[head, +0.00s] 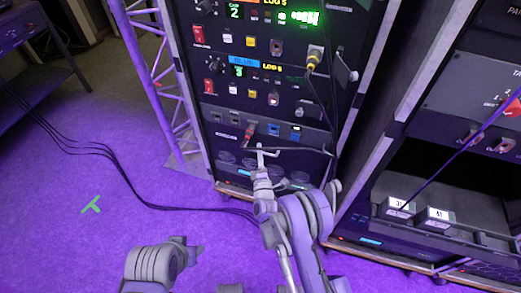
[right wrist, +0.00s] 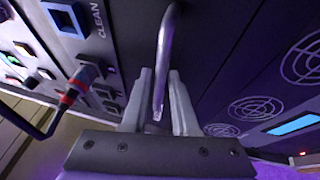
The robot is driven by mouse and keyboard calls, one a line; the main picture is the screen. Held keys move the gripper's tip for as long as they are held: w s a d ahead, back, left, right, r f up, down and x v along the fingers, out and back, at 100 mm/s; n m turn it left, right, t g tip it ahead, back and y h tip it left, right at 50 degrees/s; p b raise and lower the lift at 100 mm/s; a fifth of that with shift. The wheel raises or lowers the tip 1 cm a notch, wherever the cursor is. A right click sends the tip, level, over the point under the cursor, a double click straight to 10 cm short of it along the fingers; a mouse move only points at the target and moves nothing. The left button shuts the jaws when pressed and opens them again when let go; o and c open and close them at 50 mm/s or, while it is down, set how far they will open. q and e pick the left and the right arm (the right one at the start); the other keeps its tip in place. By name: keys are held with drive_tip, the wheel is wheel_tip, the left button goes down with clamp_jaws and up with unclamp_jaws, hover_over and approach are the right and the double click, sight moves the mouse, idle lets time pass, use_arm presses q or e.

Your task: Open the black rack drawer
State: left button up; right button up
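The black drawer front (head: 226,139) sits low in the middle rack, under a row of switches and above round vents; it looks flush with the rack. Its thin metal handle (right wrist: 165,55) stands out from the dark face in the right wrist view. My right gripper (head: 262,160) is at the handle. In the right wrist view the right gripper's fingers (right wrist: 159,105) are apart, one on each side of the bar; I cannot tell whether either touches it.
A red-banded plug with a black cable (right wrist: 72,92) is close to the left of the right gripper. A yellow plug (head: 314,57) hangs a cable down the rack. A second rack (head: 470,90) stands at right. Black cables cross the purple floor (head: 90,235), otherwise open at left.

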clamp_jaws()
idle(1.4)
